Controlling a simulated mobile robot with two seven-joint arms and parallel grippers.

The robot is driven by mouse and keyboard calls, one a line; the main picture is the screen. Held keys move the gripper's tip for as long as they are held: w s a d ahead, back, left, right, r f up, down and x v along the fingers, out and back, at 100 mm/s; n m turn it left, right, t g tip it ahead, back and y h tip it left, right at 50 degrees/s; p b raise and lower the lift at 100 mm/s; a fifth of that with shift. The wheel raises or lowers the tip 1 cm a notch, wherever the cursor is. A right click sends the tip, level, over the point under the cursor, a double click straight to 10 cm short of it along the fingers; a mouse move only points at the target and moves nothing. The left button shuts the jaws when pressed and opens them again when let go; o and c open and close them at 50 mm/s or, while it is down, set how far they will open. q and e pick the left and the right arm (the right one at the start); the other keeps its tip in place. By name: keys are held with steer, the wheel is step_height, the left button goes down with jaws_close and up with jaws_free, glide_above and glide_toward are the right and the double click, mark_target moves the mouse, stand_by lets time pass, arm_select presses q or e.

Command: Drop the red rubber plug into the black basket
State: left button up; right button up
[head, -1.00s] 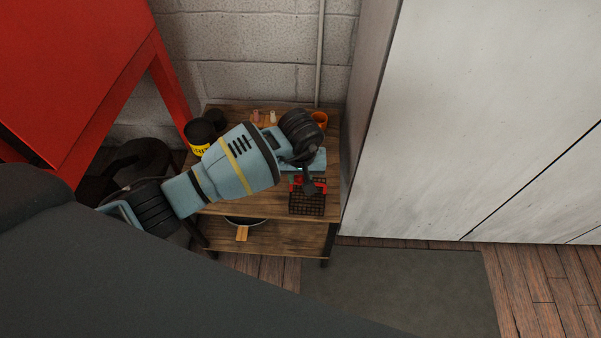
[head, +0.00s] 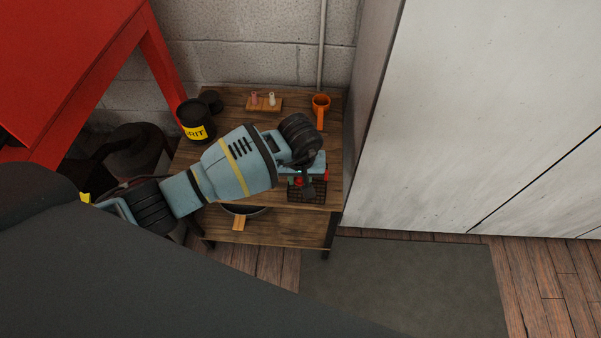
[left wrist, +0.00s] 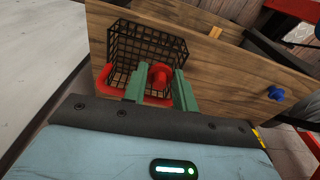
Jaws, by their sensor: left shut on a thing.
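The red rubber plug (left wrist: 158,76) sits between the two green fingers of my left gripper (left wrist: 160,88), which is shut on it. In the head view the left gripper (head: 302,183) points down at the black basket, with a bit of red at its tips. The black wire-mesh basket (left wrist: 147,42) has a red bar along its near side in the wrist view. The plug appears in front of the basket's opening there; its exact height cannot be told. In the head view the basket (head: 319,190) is partly hidden by the gripper. My right gripper is not in view.
The basket stands at the front right of a wooden shelf top (head: 229,101). A white cabinet (head: 470,120) is close on the right.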

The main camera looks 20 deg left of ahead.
arm_select(q)
steer(key=shift+f, duration=0.55)
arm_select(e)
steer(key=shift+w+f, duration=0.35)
arm_select(q)
steer(key=o, duration=1)
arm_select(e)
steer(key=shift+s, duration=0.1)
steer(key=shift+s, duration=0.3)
